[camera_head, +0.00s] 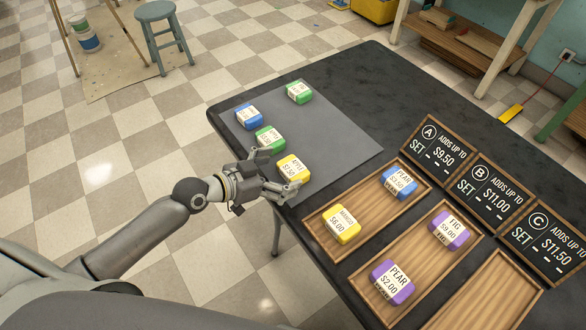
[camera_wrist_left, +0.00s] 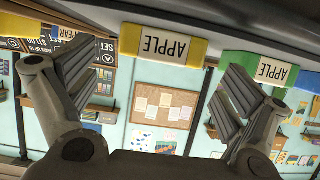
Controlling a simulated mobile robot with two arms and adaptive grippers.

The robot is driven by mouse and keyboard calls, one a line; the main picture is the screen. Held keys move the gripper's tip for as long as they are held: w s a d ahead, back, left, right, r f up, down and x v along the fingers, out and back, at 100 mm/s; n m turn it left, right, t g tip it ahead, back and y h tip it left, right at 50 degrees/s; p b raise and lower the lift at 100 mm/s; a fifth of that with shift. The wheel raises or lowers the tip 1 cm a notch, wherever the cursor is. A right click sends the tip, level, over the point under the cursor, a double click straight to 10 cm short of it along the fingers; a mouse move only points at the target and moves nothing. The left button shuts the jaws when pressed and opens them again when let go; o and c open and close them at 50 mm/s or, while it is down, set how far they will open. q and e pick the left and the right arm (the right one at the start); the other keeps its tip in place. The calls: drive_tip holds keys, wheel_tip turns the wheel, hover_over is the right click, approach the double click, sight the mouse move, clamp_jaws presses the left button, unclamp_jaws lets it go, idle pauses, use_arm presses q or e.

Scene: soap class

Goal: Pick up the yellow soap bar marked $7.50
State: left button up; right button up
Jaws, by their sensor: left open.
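The yellow soap bar (camera_head: 293,168) lies on the grey mat (camera_head: 335,148), near its front left edge. Its label appears to read APPLE $7.50, though the small print is hard to read. My left gripper (camera_head: 277,171) is open beside the bar, with one finger toward the green bar and the other at the bar's near side. In the left wrist view, the yellow bar (camera_wrist_left: 162,44) shows upside down between the spread fingers, with APPLE on its side. I see no grip on it. My right gripper is not in view.
A green bar (camera_head: 269,139) sits close to the gripper's far finger. A blue bar (camera_head: 249,116) and another green bar (camera_head: 299,91) lie farther back. Wooden trays (camera_head: 411,243) with yellow, blue and purple bars and price boards (camera_head: 433,150) stand to the right.

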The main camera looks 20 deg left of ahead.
sight(293, 171)
use_arm(q)
drive_tip(key=shift+x, duration=1.45)
drive_tip(key=c, duration=1.2)
